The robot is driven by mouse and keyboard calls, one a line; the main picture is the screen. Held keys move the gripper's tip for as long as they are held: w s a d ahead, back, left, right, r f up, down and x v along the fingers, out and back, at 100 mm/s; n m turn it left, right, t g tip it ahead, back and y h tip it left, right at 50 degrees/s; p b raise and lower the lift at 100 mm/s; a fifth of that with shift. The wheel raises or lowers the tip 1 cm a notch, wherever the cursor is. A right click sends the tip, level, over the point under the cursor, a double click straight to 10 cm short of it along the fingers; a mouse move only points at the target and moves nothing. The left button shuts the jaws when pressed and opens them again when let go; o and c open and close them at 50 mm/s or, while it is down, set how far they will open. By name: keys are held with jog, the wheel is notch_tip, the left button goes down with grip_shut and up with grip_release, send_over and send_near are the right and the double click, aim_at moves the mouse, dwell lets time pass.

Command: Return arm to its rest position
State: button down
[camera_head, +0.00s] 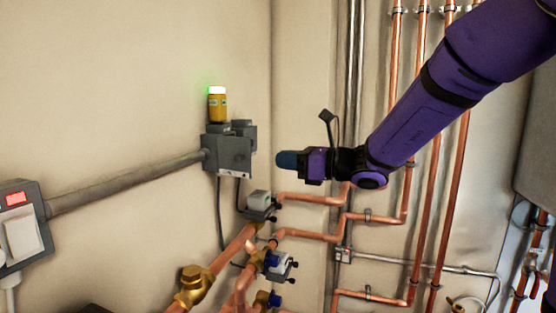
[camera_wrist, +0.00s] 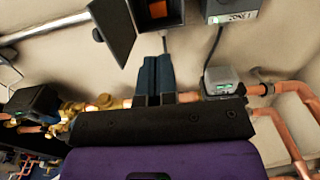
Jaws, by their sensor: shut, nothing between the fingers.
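My purple arm reaches in from the upper right in the head view. My gripper (camera_head: 284,161) points left, a little to the right of the grey wall box (camera_head: 228,155). A gap of bare wall shows between them in that view. In the wrist view, my gripper's two dark fingers (camera_wrist: 157,62) lie together, shut and empty. They point up toward a dark grey box (camera_wrist: 160,15) with an orange patch inside and a flap hanging at its left.
Copper pipes (camera_head: 345,218) and valve actuators (camera_head: 260,201) run below my gripper. A grey conduit (camera_head: 125,183) leads to a switch box (camera_head: 20,230) at the left.

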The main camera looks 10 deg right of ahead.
jog(key=s+f+n+g+h, duration=0.3)
jog(key=s+n+g+h, duration=0.3)
jog(key=s+n, duration=1)
jog(key=s+d+f+n+t+h, duration=0.1)
jog(key=s+d+f+n+h, duration=0.1)
jog(key=s+d+n+h, duration=0.6)
jog(key=s+d+h, duration=0.1)
jog(key=s+d, duration=0.4)
jog(key=shift+f+n, duration=0.15)
jog(key=shift+n, duration=0.25)
